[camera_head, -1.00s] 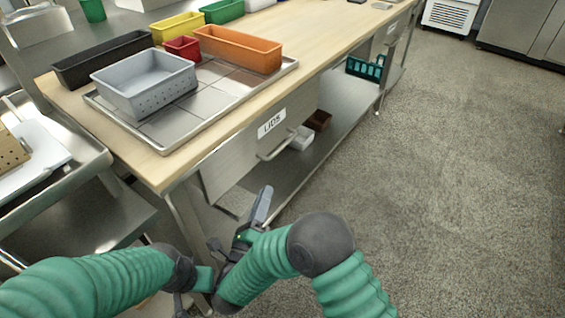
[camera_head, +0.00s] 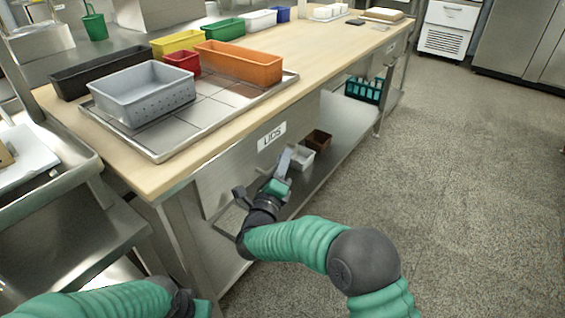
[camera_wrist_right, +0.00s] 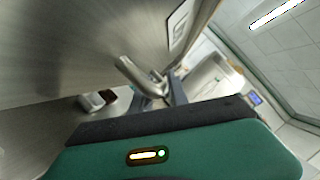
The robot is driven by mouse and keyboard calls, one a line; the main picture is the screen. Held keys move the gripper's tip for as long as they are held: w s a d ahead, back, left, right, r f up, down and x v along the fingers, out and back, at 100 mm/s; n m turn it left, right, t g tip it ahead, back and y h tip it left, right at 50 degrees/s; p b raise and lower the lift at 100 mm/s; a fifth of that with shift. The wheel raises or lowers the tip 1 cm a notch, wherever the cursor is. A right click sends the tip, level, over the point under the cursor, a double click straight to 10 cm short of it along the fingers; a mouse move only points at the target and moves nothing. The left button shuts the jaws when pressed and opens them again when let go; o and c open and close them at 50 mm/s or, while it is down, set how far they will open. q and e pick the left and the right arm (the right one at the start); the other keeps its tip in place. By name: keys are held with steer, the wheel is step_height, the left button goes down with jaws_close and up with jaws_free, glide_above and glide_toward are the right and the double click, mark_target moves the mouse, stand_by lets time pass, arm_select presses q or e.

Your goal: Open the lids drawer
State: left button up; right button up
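The lids drawer (camera_head: 222,178) is a steel front under the wooden worktop, with a white "LIDS" label (camera_head: 271,136). It looks flush with the table. Its bar handle (camera_wrist_right: 140,76) shows in the right wrist view, just ahead of the gripper; in the head view my gripper hides it. My right gripper (camera_head: 262,176) is in front of the drawer, fingers spread apart, with nothing visibly held. I cannot tell if it touches the handle. My left gripper (camera_head: 188,304) is at the bottom edge of the head view, mostly cut off.
The worktop (camera_head: 150,178) holds a steel tray (camera_head: 160,152) with a grey bin (camera_head: 143,95) and an orange bin (camera_head: 238,63). The lower shelf (camera_head: 338,135) holds small white and brown bins. A steel cart (camera_head: 75,170) stands left. The floor to the right is clear.

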steer(key=shift+c, duration=0.4)
jaws_close()
steer(key=shift+a+f, duration=0.1)
steer(key=shift+f, duration=0.1)
stand_by(0.7)
